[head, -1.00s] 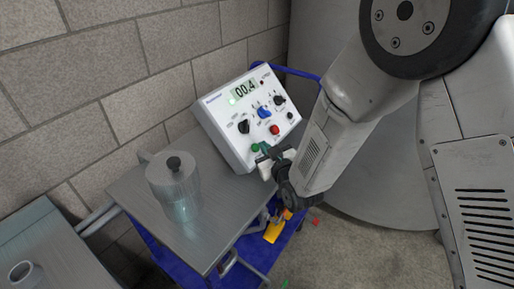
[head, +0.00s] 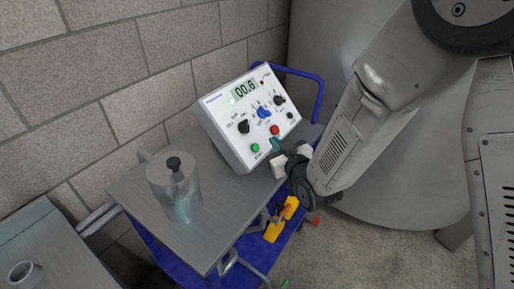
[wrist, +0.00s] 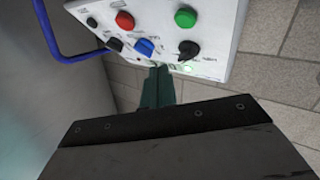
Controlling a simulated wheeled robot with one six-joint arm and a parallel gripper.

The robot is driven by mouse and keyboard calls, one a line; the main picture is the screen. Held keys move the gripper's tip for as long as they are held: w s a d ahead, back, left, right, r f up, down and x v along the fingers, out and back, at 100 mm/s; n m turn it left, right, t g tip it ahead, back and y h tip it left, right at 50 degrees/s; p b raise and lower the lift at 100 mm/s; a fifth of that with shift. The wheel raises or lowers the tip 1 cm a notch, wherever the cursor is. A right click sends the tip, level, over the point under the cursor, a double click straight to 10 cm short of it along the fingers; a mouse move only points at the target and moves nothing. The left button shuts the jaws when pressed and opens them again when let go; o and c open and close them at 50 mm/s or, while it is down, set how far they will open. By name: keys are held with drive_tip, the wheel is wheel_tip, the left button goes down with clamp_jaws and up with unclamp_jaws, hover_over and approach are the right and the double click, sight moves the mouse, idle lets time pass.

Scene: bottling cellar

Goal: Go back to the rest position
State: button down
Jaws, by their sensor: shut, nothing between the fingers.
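My gripper (head: 277,145) is shut and empty, just off the lower right of the white control box in the head view. In the wrist view its green fingers (wrist: 158,86) are together, with the box's panel beyond them. The control box (head: 228,143) stands tilted on the grey cart top. It carries a lit display (head: 244,89), a green button (head: 255,147), a red button (head: 275,130) and several knobs. The last digit on the display is hard to read. The green button also shows in the wrist view (wrist: 185,18).
A grey lidded metal pot (head: 174,190) stands on the cart top (head: 228,208), left of the box. A blue cart handle (head: 318,88) rises behind the box. A yellow object (head: 273,232) lies lower on the cart. A second table (head: 60,257) is at left, a block wall behind.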

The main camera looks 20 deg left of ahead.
drive_tip(key=shift+f, duration=0.1)
idle(0.3)
drive_tip(key=g+h, duration=0.3)
hover_over(278, 182)
wheel_tip(278, 182, down, 7)
drive_tip(key=shift+r, duration=0.1)
drive_tip(key=s+d+m+g+h, duration=0.2)
drive_tip(key=s+d+g+h, duration=0.25)
drive_tip(key=d, duration=0.35)
drive_tip(key=s+d+r+m+g+h, duration=0.1)
drive_tip(key=s+d+r+m, duration=0.3)
drive_tip(key=s+d+r, duration=0.7)
drive_tip(key=s+d+r+m+g+h, duration=0.2)
drive_tip(key=s+d+r+m+g, duration=0.1)
drive_tip(key=s+d+r, duration=0.9)
drive_tip(key=s+d, duration=0.1)
drive_tip(key=d, duration=0.3)
drive_tip(key=shift+d+m, duration=0.3)
drive_tip(key=shift+m, duration=0.1)
drive_tip(key=shift+r, duration=0.1)
idle(2.7)
